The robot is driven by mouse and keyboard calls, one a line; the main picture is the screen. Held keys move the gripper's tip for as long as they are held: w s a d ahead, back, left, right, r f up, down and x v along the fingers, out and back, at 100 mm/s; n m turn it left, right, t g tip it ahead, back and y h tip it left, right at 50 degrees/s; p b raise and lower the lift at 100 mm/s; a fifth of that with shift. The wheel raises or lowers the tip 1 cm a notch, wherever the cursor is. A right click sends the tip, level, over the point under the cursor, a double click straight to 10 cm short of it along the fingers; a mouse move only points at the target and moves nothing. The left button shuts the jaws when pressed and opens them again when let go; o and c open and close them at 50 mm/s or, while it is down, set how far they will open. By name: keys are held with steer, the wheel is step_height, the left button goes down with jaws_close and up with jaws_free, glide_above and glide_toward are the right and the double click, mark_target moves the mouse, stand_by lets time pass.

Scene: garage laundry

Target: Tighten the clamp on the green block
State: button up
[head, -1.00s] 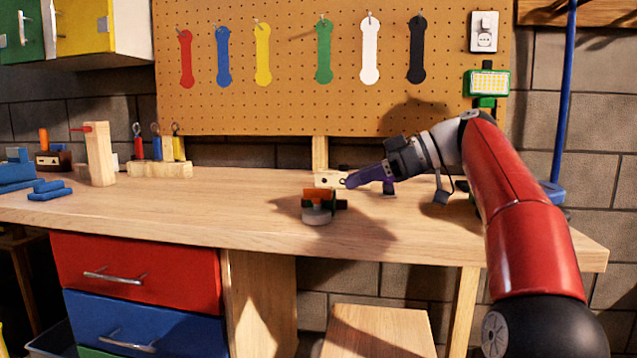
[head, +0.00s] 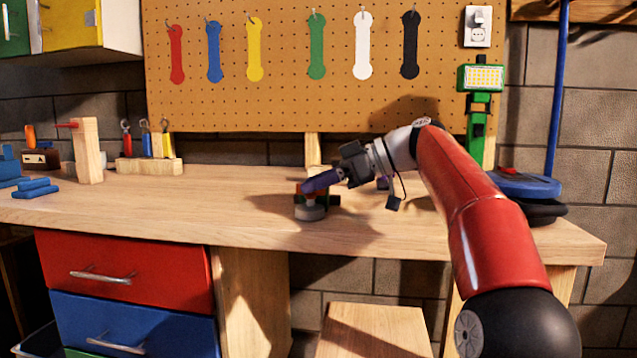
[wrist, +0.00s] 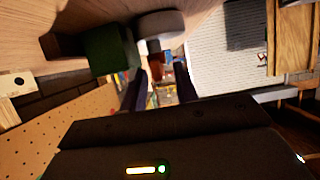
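The dark green block (head: 333,200) sits on the workbench near its front, and shows large in the wrist view (wrist: 108,48). Beside it is the clamp, with a grey round part (head: 310,213) low down and an orange-red part behind my fingers. In the wrist view the grey part (wrist: 160,22) is above the fingers, and the orange-red part (wrist: 156,66) shows in the gap between them. My gripper (head: 306,187) has purple fingers and reaches in from the right, over the clamp. The wrist view shows the fingers (wrist: 161,88) apart. Whether they touch the clamp is hidden.
The workbench (head: 150,210) is clear left of the clamp. Blue blocks (head: 35,188), a wooden post (head: 88,150) and a tool holder (head: 150,166) stand farther left. A pegboard (head: 290,100) rises behind. A blue-and-black round object (head: 525,187) is at the right end.

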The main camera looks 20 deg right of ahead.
jaws_close()
